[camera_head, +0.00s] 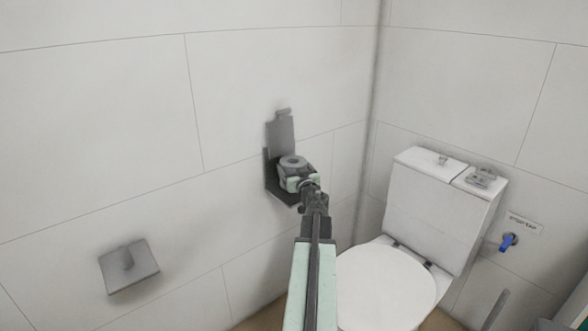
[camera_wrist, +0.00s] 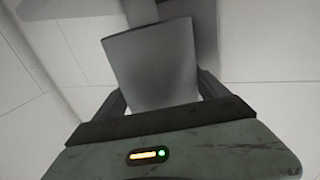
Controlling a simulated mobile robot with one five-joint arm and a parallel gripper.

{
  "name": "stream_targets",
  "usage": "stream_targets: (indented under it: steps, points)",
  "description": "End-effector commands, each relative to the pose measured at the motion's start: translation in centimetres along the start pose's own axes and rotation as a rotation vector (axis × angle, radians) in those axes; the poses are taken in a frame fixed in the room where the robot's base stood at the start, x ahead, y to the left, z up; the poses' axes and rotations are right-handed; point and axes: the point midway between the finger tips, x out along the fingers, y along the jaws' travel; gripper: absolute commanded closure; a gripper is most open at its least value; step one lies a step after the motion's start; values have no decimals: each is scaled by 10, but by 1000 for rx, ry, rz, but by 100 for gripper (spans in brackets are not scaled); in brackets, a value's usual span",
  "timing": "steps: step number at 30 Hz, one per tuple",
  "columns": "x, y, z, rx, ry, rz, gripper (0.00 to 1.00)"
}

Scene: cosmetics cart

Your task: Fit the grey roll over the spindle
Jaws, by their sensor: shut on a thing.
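The grey roll (camera_head: 291,166) is at the wall holder in the head view, upright with its hole facing up. My gripper (camera_head: 302,183) is shut on it from the near right side. In the wrist view the roll (camera_wrist: 152,62) fills the middle between the two fingers of my gripper (camera_wrist: 160,92). The dark grey holder (camera_head: 283,191) is on the left wall, with a raised plate (camera_head: 281,132) behind the roll. No spindle shows at this holder; I cannot tell whether the roll is around it or above it.
A second grey wall holder (camera_head: 129,268) is at the lower left. A white toilet (camera_head: 384,288) with its cistern (camera_head: 437,208) stands to the right of my arm. A blue-handled valve (camera_head: 507,242) is on the right wall.

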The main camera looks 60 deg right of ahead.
Motion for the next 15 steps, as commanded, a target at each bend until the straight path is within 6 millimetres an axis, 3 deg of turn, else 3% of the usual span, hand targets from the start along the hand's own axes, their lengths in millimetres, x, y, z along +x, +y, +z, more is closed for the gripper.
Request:
stream_targets:
  steps: [15]
  points:
    - [0,1,10,0,0,1,59]
